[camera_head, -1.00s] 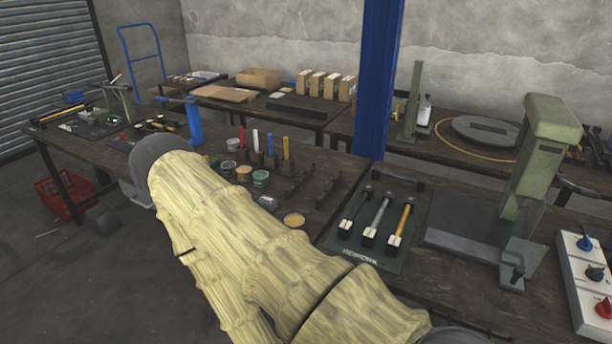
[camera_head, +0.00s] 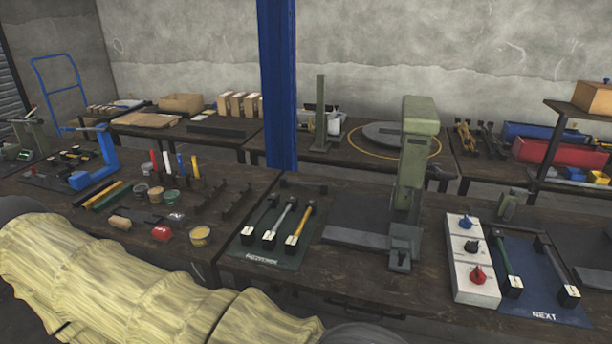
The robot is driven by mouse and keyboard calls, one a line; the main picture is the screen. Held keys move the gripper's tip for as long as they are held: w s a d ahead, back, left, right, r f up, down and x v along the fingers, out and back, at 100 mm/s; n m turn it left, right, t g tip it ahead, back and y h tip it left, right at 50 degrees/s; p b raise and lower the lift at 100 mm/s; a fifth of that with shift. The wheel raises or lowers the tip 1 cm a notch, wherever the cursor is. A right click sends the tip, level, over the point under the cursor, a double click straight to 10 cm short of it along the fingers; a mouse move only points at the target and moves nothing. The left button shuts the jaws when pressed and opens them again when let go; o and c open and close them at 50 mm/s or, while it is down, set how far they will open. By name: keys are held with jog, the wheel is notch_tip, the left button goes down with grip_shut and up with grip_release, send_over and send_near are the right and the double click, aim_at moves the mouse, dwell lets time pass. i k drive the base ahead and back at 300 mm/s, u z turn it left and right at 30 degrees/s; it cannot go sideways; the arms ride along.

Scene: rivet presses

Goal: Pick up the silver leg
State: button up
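The silver leg (camera_head: 283,218) lies on a dark green mat (camera_head: 267,258) on the workbench, near the middle of the view. It is the middle one of three legs, between a black leg (camera_head: 260,214) on its left and a yellow leg (camera_head: 301,225) on its right. Each leg has a pale block-like end toward the front of the mat. My arm, in a pale yellow sleeve, crosses the lower left, in front of the bench and apart from the legs. My gripper is out of view.
A green rivet press (camera_head: 412,160) stands right of the mat. A control box (camera_head: 473,262) with coloured knobs and a blue mat (camera_head: 545,290) lie farther right. Pots (camera_head: 200,236) and markers crowd the bench on the left. A blue post (camera_head: 279,90) rises behind the bench.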

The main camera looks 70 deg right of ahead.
aim_at(269, 240)
jog(key=k, duration=0.15)
jog(key=z, duration=0.95)
